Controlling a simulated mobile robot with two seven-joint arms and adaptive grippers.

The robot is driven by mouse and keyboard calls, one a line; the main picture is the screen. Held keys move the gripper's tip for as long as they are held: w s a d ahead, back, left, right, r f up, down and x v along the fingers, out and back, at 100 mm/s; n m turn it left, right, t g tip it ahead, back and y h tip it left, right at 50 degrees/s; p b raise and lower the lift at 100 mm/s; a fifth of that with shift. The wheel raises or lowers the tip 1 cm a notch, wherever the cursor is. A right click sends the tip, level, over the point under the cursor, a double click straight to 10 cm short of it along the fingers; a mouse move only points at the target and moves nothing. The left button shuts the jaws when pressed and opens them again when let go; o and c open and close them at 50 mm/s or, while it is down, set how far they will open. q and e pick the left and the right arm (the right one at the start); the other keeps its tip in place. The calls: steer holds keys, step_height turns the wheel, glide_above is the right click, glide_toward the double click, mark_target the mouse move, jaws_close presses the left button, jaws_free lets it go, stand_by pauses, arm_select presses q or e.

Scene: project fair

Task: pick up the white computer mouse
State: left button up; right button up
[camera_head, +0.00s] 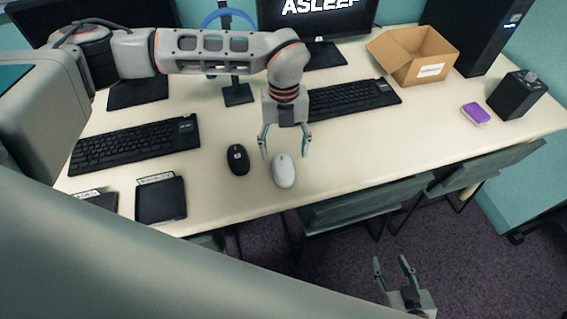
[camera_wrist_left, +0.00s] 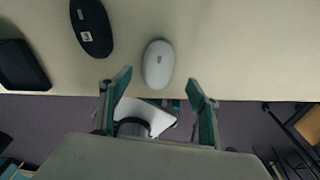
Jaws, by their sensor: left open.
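The white computer mouse (camera_head: 283,171) lies on the cream desk near its front edge. My left gripper (camera_head: 285,154) is open and empty, with its fingers pointing down just behind the mouse in the head view. In the left wrist view the white mouse (camera_wrist_left: 158,64) lies just beyond the open fingertips (camera_wrist_left: 158,78), roughly centred between them. The fingers do not appear to touch it; their exact height above the desk is hard to tell. My right gripper (camera_head: 392,262) is open and empty, low in front of the desk.
A black mouse (camera_head: 238,160) lies just left of the white one. Black keyboards (camera_head: 134,145) (camera_head: 352,98), a dark case (camera_head: 161,199), a cardboard box (camera_head: 415,56) and a purple item (camera_head: 476,114) are on the desk. Chairs (camera_head: 365,203) stand at its front. Desk right of the white mouse is clear.

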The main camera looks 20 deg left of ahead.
mark_target(283, 164)
arm_select(q)
steer(key=shift+s+f, duration=0.2)
steer(key=shift+f, duration=0.8)
steer(key=shift+s+f, duration=0.15)
steer(key=shift+f, duration=0.9)
steer(key=shift+s+f, duration=0.2)
steer(key=shift+f, duration=0.8)
steer(key=c, duration=1.2)
